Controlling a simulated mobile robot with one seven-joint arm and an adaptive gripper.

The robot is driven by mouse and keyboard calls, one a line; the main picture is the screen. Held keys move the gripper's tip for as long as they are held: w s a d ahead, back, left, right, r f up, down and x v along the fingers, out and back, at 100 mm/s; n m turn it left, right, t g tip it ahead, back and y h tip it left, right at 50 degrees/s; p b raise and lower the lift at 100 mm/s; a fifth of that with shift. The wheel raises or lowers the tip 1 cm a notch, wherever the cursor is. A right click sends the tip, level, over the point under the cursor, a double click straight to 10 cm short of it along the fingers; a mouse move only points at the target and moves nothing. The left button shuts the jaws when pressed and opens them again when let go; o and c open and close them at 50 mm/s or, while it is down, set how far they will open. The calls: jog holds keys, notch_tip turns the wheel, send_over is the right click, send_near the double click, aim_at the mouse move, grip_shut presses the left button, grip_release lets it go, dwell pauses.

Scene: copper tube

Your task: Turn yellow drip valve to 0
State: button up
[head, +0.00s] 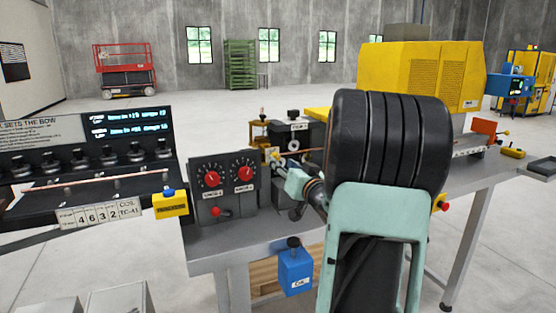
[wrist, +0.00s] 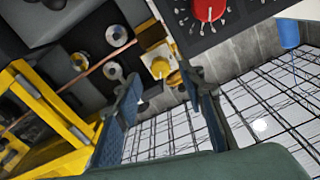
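A small yellow knob (wrist: 160,68) on a cream block shows in the wrist view, just beyond and between my fingertips; I take it for the drip valve. Its scale or setting cannot be read. My gripper (wrist: 162,76) is open, with a clear gap between its two fingers and nothing held. Whether a finger touches the knob cannot be told. In the head view my gripper (head: 279,163) is at the right of the dial panel, and the yellow spot (head: 269,153) there is small and partly hidden by it. A copper tube (wrist: 103,57) runs towards the cream block.
A dark panel (head: 224,191) with two red dials stands close left of my gripper. A yellow box (head: 171,206) with a blue knob and a blue box (head: 295,272) sit at the bench front. A yellow frame (wrist: 52,112) lies left in the wrist view.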

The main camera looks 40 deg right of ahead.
aim_at(276, 158)
jog(key=shift+x, duration=1.95)
grip_shut()
